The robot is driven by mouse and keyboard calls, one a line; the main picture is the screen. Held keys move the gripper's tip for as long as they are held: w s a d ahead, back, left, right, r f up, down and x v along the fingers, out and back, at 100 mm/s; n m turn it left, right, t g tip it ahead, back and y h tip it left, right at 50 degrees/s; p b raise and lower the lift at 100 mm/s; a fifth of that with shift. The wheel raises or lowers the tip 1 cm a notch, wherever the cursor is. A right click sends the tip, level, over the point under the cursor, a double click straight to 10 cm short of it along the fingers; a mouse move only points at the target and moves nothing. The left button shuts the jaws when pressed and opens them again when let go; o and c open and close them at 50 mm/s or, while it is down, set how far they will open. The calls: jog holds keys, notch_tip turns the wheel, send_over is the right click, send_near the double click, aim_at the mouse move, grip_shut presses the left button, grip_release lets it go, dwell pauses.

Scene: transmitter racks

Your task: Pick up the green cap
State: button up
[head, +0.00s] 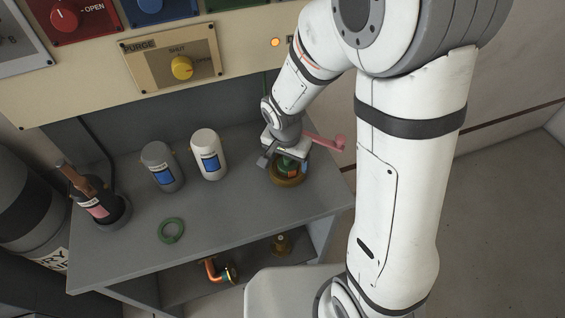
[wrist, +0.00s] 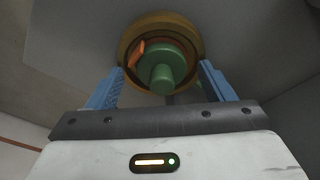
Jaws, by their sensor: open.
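The green cap (wrist: 168,62) shows in the wrist view as a round piece with a green knob. It sits inside a brass-coloured ring or bowl (wrist: 137,35), with an orange piece (wrist: 138,52) beside it. My gripper (wrist: 162,75) is open, its two blue fingers on either side of the cap's near part, apart from it as far as I can tell. In the head view the cap (head: 285,166) is partly hidden under my gripper (head: 283,158), in the brass base (head: 287,180) near the right end of the grey shelf (head: 225,215).
A white bottle (head: 208,155), a grey bottle (head: 161,166), a green ring (head: 171,230) and a dark holder with a bottle (head: 98,207) stand left on the shelf. A control panel (head: 180,65) rises behind. Copper and brass fittings (head: 218,271) lie below.

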jog(key=shift+c, duration=0.5)
jog(key=c, duration=1.1)
jog(key=shift+o, duration=0.2)
jog(key=shift+r, duration=0.1)
